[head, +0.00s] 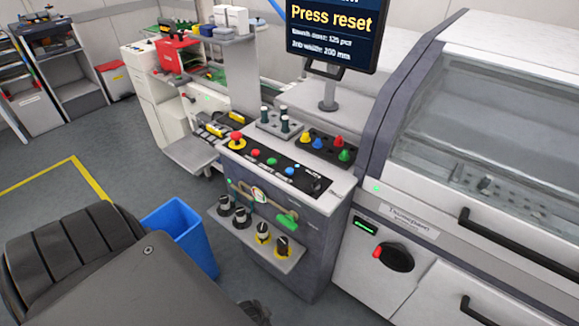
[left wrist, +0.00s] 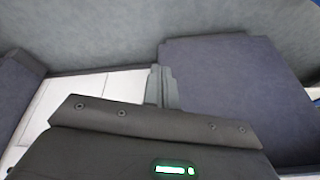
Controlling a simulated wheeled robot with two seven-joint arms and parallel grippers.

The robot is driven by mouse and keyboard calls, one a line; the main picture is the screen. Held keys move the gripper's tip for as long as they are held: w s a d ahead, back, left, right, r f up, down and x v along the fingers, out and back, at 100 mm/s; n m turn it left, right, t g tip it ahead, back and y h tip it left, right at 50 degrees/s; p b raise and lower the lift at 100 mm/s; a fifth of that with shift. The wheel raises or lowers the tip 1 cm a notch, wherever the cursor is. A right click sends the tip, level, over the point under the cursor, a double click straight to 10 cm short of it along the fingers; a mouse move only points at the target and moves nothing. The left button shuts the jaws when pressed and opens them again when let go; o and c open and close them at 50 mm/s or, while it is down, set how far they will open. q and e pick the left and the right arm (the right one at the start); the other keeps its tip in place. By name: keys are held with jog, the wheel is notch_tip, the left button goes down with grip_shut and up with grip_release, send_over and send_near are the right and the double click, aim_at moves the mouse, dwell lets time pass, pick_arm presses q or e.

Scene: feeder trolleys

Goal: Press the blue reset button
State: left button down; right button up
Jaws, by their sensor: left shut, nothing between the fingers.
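The blue button (head: 289,168) is at the right end of a row of small buttons on the dark sloped panel of the central console (head: 330,205). A green button (head: 272,161) and a red button (head: 255,153) sit to its left. My left gripper (left wrist: 161,85) shows in the left wrist view, its two grey fingers together and empty, in front of plain grey and dark surfaces. No button shows in that view. Neither gripper shows in the head view, so their distance from the button cannot be told.
A red mushroom button (head: 236,138) and a black knob (head: 317,186) share the panel. Coloured cones (head: 338,142) stand behind it. A shelf (head: 255,244) with knobs juts out below. A screen (head: 331,32) reads "Press reset". A blue bin (head: 182,232) stands left of the console.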

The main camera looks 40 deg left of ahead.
pick_arm(q)
jog(key=w+d+r+m+t+h+p, duration=0.1)
jog(key=w+d+r+m+t+p, duration=0.2)
jog(key=w+r, duration=1.75)
jog(key=w+d+r+m+t+p, duration=0.1)
jog(key=r, duration=0.7)
jog(key=w+d+r+m+h+p, duration=0.1)
jog(key=r+m, duration=0.1)
jog(key=r, duration=0.6)
jog(key=w+d+r+m+t+h+p, duration=0.1)
jog(key=r, duration=0.7)
jog(key=shift+w+t+p, duration=0.2)
jog(key=shift+t+p, duration=0.1)
jog(key=shift+p, duration=0.05)
jog(key=w+a+r+m, duration=0.1)
jog(key=a, duration=0.1)
jog(key=w+a+r+m, duration=0.1)
jog(key=w+a, duration=0.1)
jog(key=a, duration=0.1)
jog(key=w+a+r+h, duration=0.1)
jog(key=w+a+r, duration=0.1)
jog(key=shift+w+a+m, duration=0.2)
jog(key=shift+a+m, duration=0.2)
jog(key=a+r, duration=0.3)
jog(key=a, duration=0.4)
jog(key=w+a+r+g, duration=0.1)
jog(key=a+r, duration=0.2)
jog(key=a, duration=0.4)
jog(key=shift+w+y, duration=0.2)
jog(key=shift+y, duration=0.2)
